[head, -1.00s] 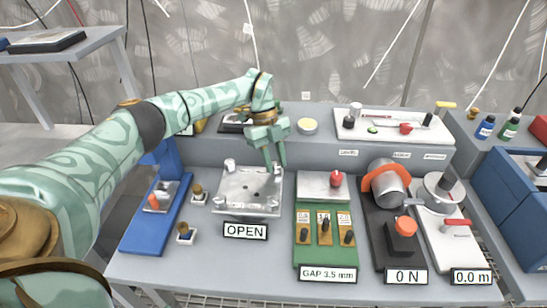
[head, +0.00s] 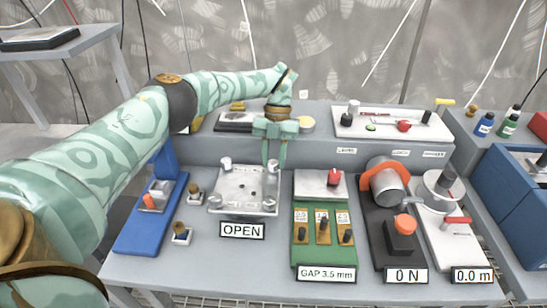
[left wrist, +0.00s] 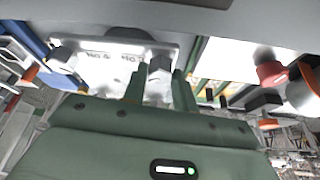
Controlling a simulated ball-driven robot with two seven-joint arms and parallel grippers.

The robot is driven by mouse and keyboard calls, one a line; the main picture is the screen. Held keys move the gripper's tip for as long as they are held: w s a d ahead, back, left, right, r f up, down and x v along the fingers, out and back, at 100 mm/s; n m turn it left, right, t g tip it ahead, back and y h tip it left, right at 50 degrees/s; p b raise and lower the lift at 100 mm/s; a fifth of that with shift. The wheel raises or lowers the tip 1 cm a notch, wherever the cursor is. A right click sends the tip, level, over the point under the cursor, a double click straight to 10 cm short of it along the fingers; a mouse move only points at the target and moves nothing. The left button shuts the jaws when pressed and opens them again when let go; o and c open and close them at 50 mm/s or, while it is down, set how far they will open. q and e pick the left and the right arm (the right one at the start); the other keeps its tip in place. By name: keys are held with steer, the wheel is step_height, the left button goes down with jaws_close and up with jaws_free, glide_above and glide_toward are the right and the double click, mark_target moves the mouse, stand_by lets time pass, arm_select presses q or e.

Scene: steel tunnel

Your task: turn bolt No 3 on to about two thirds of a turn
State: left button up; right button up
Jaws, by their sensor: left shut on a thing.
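A steel plate (head: 240,184) lies on the bench behind the sign reading OPEN (head: 242,230). A bolt (head: 226,163) stands at its far left corner. My left gripper (head: 273,163) points down at the plate's far right corner. In the left wrist view, a grey bolt (left wrist: 160,66) stands between the two fingers, and the gripper is shut on it. The numbers on the plate are too small to read, so I cannot tell its number from them. Part of the bolt is hidden by the fingers. My right gripper is not in view.
To the right stand a green gauge panel (head: 322,238) marked GAP 3.5 mm, a black unit (head: 400,238) marked 0 N and a crank device marked 0.0 m (head: 452,235). A blue stand (head: 150,215) is at the left. A raised shelf runs behind the plate.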

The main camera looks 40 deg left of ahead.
arm_select(q)
steer(key=shift+m, duration=0.5)
steer(key=o, duration=1)
